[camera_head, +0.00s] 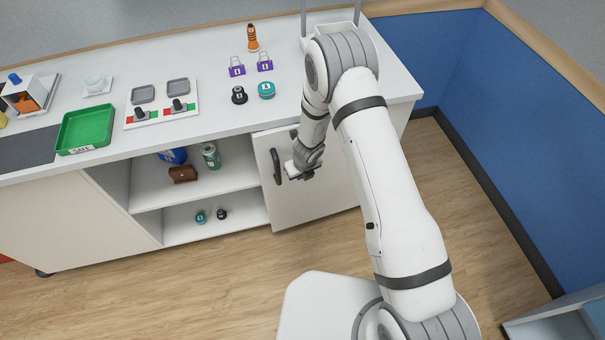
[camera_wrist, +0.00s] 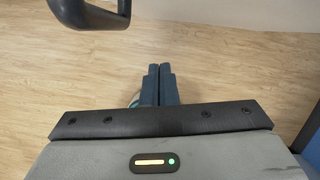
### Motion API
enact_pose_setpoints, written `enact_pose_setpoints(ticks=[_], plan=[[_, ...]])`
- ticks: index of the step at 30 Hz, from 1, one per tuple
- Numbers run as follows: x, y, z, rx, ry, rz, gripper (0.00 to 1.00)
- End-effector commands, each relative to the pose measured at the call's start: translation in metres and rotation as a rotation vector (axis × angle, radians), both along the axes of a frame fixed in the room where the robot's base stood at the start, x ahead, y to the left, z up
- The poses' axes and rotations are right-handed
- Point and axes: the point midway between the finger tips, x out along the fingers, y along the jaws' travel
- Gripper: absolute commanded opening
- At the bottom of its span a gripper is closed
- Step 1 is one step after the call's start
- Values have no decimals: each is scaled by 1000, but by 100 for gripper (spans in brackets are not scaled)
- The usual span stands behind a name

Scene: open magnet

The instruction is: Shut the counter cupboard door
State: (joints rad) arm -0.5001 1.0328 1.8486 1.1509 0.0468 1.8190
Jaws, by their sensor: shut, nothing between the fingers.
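The white cupboard door (camera_head: 310,205) covers the right part of the counter front. Its lower edge sits slightly forward of the shelf front; how far it stands open is hard to tell. Its dark bar handle (camera_head: 276,167) is near the left edge and shows at the top left of the wrist view (camera_wrist: 92,14). My gripper (camera_head: 291,170) is in front of the door, just right of the handle.
Left of the door, open shelves (camera_head: 230,180) hold a green can (camera_head: 211,156), a brown box (camera_head: 183,174) and small knobs. The countertop (camera_head: 210,60) carries a green tray (camera_head: 86,128), a switch panel (camera_head: 160,115) and small items. Wooden floor (camera_head: 200,290) is clear in front.

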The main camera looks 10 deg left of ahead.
Motion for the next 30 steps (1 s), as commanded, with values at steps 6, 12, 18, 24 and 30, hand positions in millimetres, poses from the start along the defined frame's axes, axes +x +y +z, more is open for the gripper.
enact_pose_setpoints(ticks=[6, 12, 18, 24, 30], plan=[[-1, -1, -1, 1, -1, 0, 0], [-8, -6, -5, 1, -2, 1, 0], [-18, -15, -5, 1, -1, 0, 0], [-27, -21, 21, 1, -2, 0, 0], [-34, -25, 56, 1, -1, 0, 0]])
